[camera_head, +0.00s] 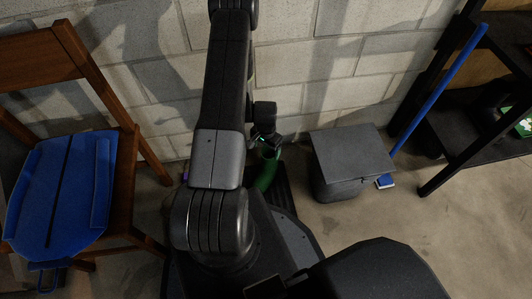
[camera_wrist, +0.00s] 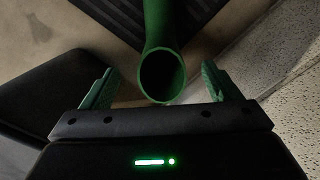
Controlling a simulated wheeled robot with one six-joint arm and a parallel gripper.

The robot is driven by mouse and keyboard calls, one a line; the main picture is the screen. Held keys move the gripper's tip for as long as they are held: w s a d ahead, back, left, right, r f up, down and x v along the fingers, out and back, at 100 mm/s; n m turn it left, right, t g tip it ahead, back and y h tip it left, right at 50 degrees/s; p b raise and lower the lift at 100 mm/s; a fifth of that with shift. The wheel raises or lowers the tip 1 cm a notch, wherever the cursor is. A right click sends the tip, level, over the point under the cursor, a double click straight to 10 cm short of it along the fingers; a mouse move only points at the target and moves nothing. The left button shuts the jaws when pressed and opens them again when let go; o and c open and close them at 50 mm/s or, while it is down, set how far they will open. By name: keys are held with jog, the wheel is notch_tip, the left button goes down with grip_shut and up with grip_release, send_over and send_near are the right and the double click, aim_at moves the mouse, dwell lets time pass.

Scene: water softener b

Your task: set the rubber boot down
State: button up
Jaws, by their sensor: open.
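The rubber boot (camera_head: 267,174) is green and shows just below my gripper (camera_head: 266,142) in the head view, near the block wall. In the wrist view the boot (camera_wrist: 162,35) reaches down from the top edge, its round open top facing the camera. My gripper (camera_wrist: 156,84) is open there, with one green finger on each side of the boot's opening and a gap on both sides. The boot's foot is out of the wrist view and partly hidden by my arm in the head view. I cannot tell exactly how its sole rests.
A dark ribbed mat (camera_head: 284,192) lies beside the boot. A grey lidded bin (camera_head: 348,160) stands to the right, with a blue broom (camera_head: 440,88) and a black shelf (camera_head: 462,164) beyond. A wooden chair (camera_head: 122,192) holding a blue flat item (camera_head: 60,190) stands left. The wall (camera_head: 340,65) is close behind.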

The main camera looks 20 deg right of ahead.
jog(key=shift+r, duration=1.7)
